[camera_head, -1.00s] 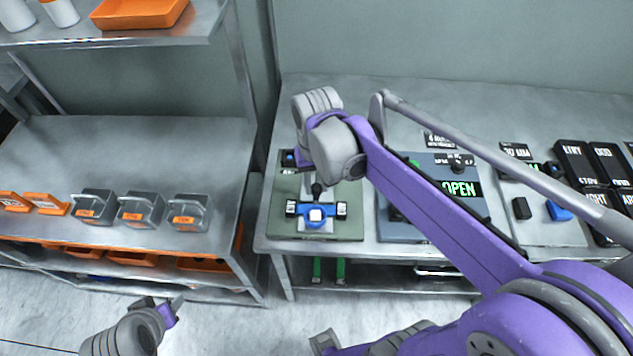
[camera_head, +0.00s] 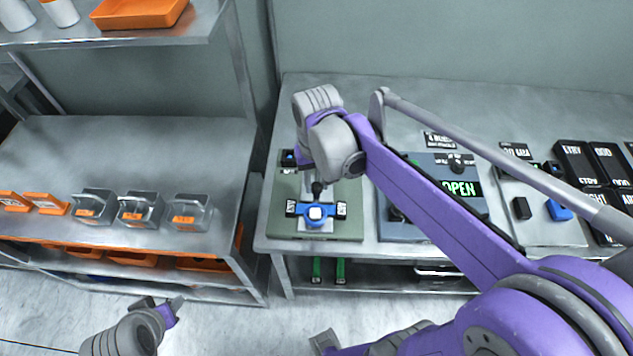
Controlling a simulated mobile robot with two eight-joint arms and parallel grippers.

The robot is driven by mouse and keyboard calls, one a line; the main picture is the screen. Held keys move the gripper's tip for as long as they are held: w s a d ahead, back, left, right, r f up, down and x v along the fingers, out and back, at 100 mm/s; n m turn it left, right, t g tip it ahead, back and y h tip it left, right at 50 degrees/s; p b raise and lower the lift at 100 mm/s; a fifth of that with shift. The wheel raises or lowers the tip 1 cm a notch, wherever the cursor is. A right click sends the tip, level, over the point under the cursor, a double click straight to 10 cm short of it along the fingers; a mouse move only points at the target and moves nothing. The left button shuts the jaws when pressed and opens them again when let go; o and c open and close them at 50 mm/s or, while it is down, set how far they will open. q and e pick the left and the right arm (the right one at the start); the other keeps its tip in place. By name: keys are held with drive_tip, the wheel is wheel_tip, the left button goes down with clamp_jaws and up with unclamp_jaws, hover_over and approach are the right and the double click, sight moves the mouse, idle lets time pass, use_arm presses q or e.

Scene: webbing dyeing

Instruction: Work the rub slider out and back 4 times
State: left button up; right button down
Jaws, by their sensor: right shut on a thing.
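The rub slider unit is a grey-green plate (camera_head: 283,222) on the right bench, with a blue carriage (camera_head: 316,222) near its front edge. The carriage has a white-topped block in the middle and black labelled ends. A dark knob (camera_head: 318,189) stands just behind it. My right gripper (camera_head: 317,181) comes down over this unit and is shut on the slider's knob; my own wrist hides most of the fingers and the grip. My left gripper (camera_head: 162,304) is low at the left, over the floor, open and empty, apart from both benches.
A grey-blue panel reading OPEN (camera_head: 459,188) stands right of the slider, partly behind my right arm. Farther right are a blue block (camera_head: 559,210) and several black labelled boxes (camera_head: 604,159). Clear bins (camera_head: 188,213) line the left shelf.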

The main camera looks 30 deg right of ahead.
drive_tip(key=w+d, duration=0.2)
drive_tip(key=w, duration=0.1)
drive_tip(key=w+d, duration=0.2)
drive_tip(key=w, duration=0.1)
drive_tip(key=w+d, duration=0.1)
drive_tip(key=w, duration=0.2)
drive_tip(key=shift+w+d, duration=0.25)
drive_tip(key=shift+d, duration=0.15)
drive_tip(key=shift+r, duration=0.15)
drive_tip(key=c, duration=1)
unclamp_jaws()
drive_tip(key=o, duration=0.4)
drive_tip(key=shift+r, duration=0.1)
wheel_tip(320, 180, up, 10)
drive_tip(key=shift+r, duration=0.25)
